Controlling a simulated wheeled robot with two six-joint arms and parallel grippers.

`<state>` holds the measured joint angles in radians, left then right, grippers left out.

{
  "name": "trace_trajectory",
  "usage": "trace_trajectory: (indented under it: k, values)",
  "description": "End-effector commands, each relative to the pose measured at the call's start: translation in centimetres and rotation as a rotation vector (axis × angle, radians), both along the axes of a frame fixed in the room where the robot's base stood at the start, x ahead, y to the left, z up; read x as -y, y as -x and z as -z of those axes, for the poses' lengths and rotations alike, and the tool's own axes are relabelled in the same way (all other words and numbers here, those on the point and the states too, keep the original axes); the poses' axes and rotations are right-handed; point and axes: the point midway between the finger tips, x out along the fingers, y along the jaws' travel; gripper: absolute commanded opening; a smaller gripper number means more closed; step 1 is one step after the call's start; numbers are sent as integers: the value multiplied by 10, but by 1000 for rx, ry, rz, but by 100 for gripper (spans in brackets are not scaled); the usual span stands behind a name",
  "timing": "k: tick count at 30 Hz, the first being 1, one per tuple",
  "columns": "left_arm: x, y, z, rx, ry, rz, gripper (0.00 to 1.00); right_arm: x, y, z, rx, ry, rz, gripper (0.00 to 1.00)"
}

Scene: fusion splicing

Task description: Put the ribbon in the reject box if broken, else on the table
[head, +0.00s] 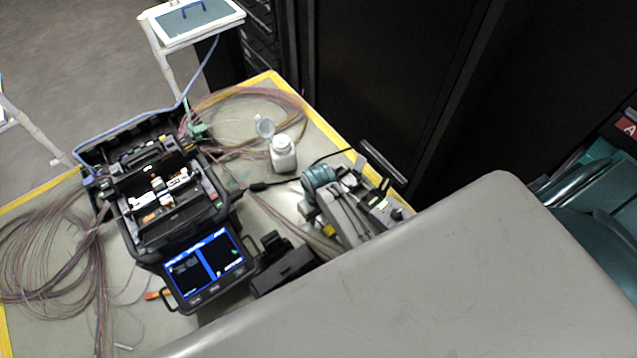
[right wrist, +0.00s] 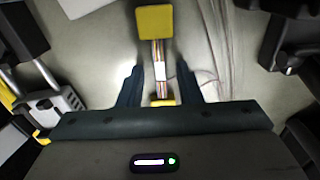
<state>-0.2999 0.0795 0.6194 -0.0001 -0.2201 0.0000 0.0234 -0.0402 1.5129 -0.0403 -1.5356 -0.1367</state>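The ribbon (right wrist: 160,55) shows in the right wrist view as a thin band of coloured fibres with a white section (right wrist: 160,72). A yellow block (right wrist: 155,22) is at its far end and a smaller yellow piece (right wrist: 162,102) at its near end. I see no clear break in it. My right gripper (right wrist: 161,68) is open, its two dark fingers apart on either side of the ribbon, with gaps to both. I cannot clearly pick out this gripper or the ribbon in the head view. My left gripper is not in view. No box is clearly recognisable as the reject box.
The table (head: 130,290) holds a black splicer (head: 165,190) with a lit screen (head: 205,268), a white bottle (head: 283,155), a grey and teal tool (head: 345,213) and loose fibre coils (head: 45,255). A white-rimmed tray (head: 215,30) stands beyond. A large grey surface covers the lower right.

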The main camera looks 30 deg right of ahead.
Motion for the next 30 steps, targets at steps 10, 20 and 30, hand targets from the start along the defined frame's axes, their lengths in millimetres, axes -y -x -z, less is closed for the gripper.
trace_trajectory:
  k: [10, 20, 30]
  values:
    - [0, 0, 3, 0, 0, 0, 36, 0, -1, -10, 3, 0, 0, 32]
    - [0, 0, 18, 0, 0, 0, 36, 0, -2, -76, 7, -1, 1, 32]
    - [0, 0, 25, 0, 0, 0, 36, 0, -1, -120, 2, 1, 0, 32]
